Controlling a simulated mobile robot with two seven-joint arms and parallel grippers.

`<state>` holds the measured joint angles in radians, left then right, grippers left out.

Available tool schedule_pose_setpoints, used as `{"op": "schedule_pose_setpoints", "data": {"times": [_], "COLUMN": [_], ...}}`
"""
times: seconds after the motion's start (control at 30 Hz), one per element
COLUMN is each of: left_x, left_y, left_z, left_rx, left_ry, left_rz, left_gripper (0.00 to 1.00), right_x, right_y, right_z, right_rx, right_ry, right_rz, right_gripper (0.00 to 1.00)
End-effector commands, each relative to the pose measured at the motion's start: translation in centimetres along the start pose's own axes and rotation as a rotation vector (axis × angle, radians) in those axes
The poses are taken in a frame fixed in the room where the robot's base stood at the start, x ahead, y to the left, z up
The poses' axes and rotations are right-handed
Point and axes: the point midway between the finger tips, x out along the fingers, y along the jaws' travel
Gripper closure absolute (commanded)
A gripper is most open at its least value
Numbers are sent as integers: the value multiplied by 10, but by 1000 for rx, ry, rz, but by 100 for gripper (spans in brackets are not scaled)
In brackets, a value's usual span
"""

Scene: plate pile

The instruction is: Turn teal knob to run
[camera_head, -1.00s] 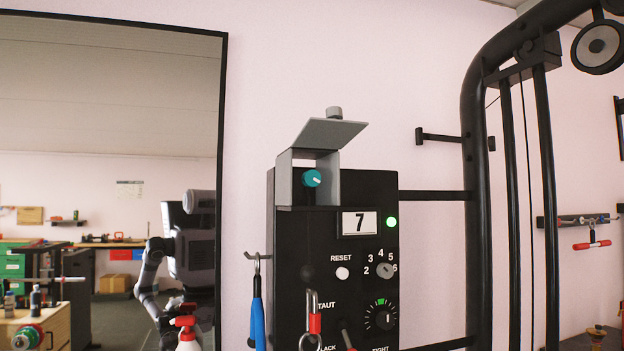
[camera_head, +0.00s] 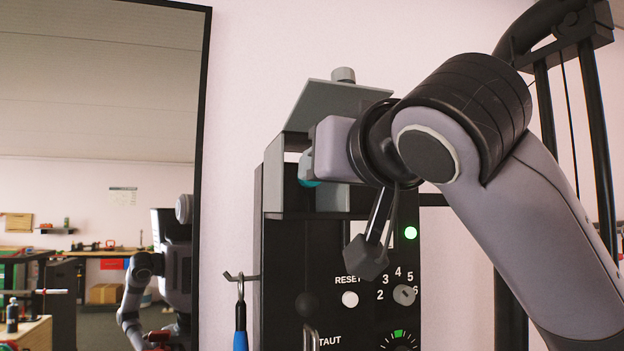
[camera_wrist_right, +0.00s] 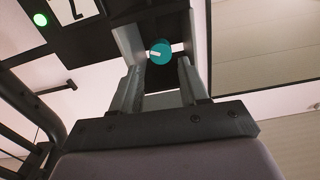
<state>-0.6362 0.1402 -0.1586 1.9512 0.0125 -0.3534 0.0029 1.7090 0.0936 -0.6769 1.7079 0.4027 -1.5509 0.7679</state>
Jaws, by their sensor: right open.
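The teal knob (camera_wrist_right: 161,53) shows in the right wrist view with a white pointer mark on its face. In the head view only a sliver of the knob (camera_head: 308,183) shows, behind my gripper. It sits inside a grey guard box (camera_head: 272,190) whose lid (camera_head: 335,103) is raised. My right gripper (camera_wrist_right: 161,68) is open, its fingers on either side of the knob in the wrist view; I cannot tell whether they touch it. In the head view my right gripper (camera_head: 305,166) reaches into the guard from the right. My left gripper is not in view.
The black panel (camera_head: 285,270) carries a lit green lamp (camera_head: 411,233), a white RESET button (camera_head: 350,299) and a numbered selector (camera_head: 404,295). A blue-handled tool (camera_head: 240,338) hangs from a left hook. A mirror (camera_head: 100,110) stands at left.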

Motion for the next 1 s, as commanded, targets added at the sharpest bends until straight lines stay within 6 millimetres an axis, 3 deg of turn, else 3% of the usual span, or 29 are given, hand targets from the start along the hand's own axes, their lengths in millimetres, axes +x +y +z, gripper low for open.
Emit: {"op": "schedule_pose_setpoints", "data": {"times": [0.17,0.53,0.9,0.97,1.0], "left_x": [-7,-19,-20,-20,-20], "left_y": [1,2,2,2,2], "left_z": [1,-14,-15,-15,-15], "left_rx": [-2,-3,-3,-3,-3], "left_ry": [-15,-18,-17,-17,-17], "left_rz": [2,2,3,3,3], "left_gripper": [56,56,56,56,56], "right_x": [12,64,71,71,71], "right_y": [0,0,0,0,0], "right_z": [-3,-3,-1,-1,-1], "right_rx": [0,0,0,0,0], "right_ry": [-2,-2,1,0,0], "right_rz": [3,3,1,1,1], "right_gripper": [56,56,56,72,85]}}
